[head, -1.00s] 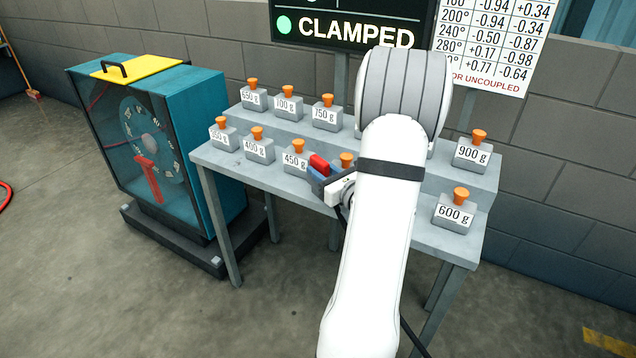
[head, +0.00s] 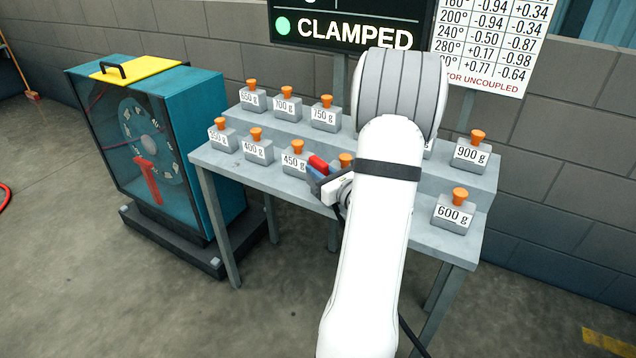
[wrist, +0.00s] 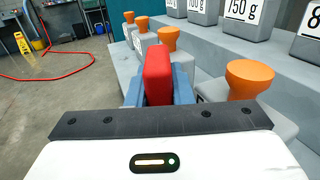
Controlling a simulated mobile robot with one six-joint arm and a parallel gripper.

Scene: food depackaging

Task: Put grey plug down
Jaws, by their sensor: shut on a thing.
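My gripper (wrist: 157,88) is at the front of the grey stepped bench, near the 450 g weight. In the wrist view a red block (wrist: 157,76) stands at the jaws with blue parts on both sides. The red and blue show in the head view too, left of my white wrist (head: 318,168). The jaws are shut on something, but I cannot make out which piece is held. I see no clear grey plug; one may be hidden between the jaws.
Grey weights with orange knobs line the bench (head: 270,175), among them 450 g (head: 294,164), 600 g (head: 454,215) and 900 g (head: 472,157). One knob (wrist: 249,79) is close right of my jaws. A teal dial case (head: 215,110) stands left. A sign reads CLAMPED (head: 355,34).

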